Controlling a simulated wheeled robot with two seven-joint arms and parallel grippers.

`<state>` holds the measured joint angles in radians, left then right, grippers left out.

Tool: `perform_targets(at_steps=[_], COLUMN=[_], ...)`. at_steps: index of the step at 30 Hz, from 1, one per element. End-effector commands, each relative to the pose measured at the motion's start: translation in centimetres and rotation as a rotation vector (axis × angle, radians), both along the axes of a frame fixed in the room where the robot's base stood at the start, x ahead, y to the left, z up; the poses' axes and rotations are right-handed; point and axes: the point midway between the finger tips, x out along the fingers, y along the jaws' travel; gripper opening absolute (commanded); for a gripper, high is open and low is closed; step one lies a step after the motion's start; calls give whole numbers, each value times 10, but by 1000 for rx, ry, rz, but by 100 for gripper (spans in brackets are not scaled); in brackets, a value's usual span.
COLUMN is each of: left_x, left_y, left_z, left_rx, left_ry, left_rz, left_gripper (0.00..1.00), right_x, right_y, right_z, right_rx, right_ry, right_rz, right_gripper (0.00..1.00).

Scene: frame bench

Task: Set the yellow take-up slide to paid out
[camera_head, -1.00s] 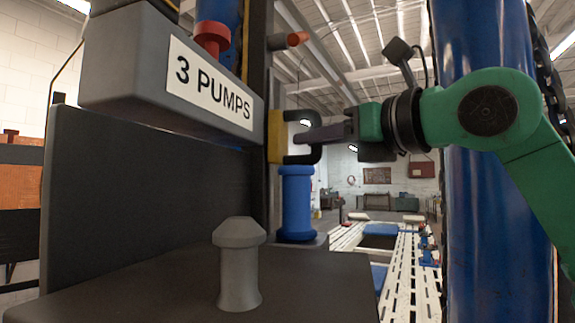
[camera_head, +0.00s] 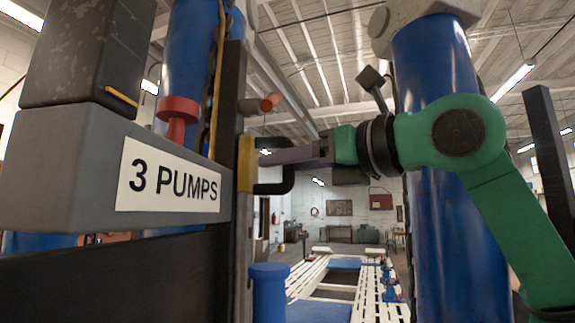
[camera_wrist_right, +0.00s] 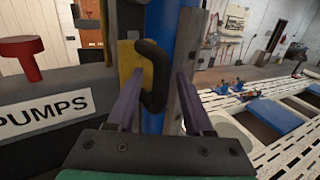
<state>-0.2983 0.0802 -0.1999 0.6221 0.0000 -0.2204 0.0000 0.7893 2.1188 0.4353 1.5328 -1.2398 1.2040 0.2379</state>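The yellow slide (camera_head: 246,163) sits on the dark upright rail (camera_head: 228,100), with a black C-shaped handle (camera_head: 273,181) on its right side. My right gripper (camera_head: 272,155) reaches in from the right at the handle. In the right wrist view, the black handle (camera_wrist_right: 154,75) stands between the two spread fingers (camera_wrist_right: 158,84), nearer the left one. A gap shows between the handle and the right finger. The yellow plate (camera_wrist_right: 127,62) shows behind the left finger. My left gripper is not in view.
A grey box labelled "3 PUMPS" (camera_head: 60,165) with a red knob (camera_head: 178,108) stands left of the rail. An orange-tipped stub (camera_head: 270,101) is above the slide, and a blue peg (camera_head: 268,295) below. A blue column (camera_head: 440,215) stands behind my right arm.

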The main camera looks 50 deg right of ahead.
Motion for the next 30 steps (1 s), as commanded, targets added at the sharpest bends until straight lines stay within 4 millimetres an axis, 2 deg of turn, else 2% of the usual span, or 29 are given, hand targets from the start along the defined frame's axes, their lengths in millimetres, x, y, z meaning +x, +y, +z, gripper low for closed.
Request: perform_targets(at_steps=[7,10,14,22,25,30], left_x=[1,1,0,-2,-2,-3], left_y=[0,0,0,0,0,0], left_z=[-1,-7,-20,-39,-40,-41], left_rx=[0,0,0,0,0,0], left_ry=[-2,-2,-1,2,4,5], left_rz=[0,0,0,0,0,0], left_gripper=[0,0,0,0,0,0], right_x=[0,-9,-39,-117,-135,-144], right_y=[0,1,4,11,13,13], right_z=[-2,-4,-6,-4,-3,-2], right_rx=[0,0,0,0,-1,-1], right_ry=[5,3,0,0,2,4], right_rz=[1,-1,-2,-2,-1,0], right_gripper=[51,51,51,51,51,51])
